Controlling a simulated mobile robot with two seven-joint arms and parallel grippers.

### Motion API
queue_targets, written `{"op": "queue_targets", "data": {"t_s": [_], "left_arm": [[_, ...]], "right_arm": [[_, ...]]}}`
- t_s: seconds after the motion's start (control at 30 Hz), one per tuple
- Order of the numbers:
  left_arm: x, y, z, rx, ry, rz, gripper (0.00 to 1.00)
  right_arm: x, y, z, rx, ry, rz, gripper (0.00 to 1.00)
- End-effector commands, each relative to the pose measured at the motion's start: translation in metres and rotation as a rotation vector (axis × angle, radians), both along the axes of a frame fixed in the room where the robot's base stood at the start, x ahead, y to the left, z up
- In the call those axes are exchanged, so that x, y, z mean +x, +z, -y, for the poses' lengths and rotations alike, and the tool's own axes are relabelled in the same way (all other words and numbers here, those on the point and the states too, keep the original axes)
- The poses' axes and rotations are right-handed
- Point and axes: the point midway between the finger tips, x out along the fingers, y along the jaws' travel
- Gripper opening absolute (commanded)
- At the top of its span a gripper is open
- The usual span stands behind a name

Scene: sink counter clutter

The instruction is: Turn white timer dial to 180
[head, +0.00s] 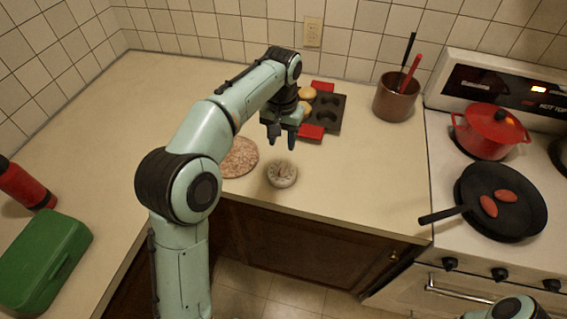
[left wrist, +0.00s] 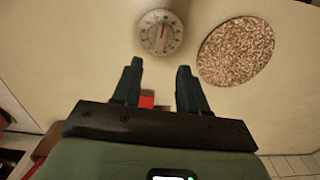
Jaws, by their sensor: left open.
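The white timer (head: 281,174) lies on the counter near its front edge, with a round dial face and a red pointer. In the left wrist view the timer (left wrist: 160,33) shows beyond the fingertips, with dark marks around the dial; the numbers are too small to read. My left gripper (head: 283,141) is open and empty, pointing down above the counter, behind the timer in the head view. In the left wrist view its two fingers (left wrist: 158,66) are apart, and the timer is not between them. My right gripper is not in view.
A round speckled board (head: 240,157) lies just left of the timer. A dark muffin tray (head: 328,112) with red handles is behind my left gripper. A brown pot (head: 396,97) with utensils stands at the back. The counter right of the timer is clear.

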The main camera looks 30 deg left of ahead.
Motion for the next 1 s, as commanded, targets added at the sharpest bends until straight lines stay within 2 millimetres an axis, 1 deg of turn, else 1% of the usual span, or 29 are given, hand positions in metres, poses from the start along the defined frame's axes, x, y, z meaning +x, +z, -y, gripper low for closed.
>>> {"op": "queue_targets", "data": {"t_s": [0.03,0.1,0.3,0.4,0.5,0.6,0.87,0.9,0.97,1.0], "left_arm": [[-0.002,-0.017,0.0,0.0,0.0,-0.007,0.43],[-0.002,-0.033,0.0,0.0,0.0,-0.007,0.43],[-0.001,-0.07,0.0,0.0,-0.001,-0.005,0.43],[-0.001,-0.083,0.0,0.0,-0.002,-0.004,0.43],[-0.001,-0.092,0.0,0.001,-0.002,-0.002,0.43],[0.0,-0.096,0.0,0.001,-0.002,-0.001,0.43],[0.0,-0.097,0.0,0.0,-0.002,0.0,0.43],[0.0,-0.097,0.0,0.0,-0.002,0.0,0.39],[0.0,-0.097,0.0,0.0,-0.002,0.0,0.2],[0.0,-0.097,0.0,0.0,-0.002,0.0,0.07]], "right_arm": [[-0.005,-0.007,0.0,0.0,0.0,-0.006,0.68],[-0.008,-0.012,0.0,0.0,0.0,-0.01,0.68],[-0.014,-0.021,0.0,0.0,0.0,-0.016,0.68],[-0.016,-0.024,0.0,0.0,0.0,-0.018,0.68],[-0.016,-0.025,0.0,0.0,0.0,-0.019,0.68],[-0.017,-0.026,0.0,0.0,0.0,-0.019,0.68],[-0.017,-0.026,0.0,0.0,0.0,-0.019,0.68],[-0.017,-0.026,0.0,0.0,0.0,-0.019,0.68],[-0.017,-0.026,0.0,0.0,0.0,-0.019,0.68],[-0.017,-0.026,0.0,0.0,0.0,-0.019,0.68]]}}
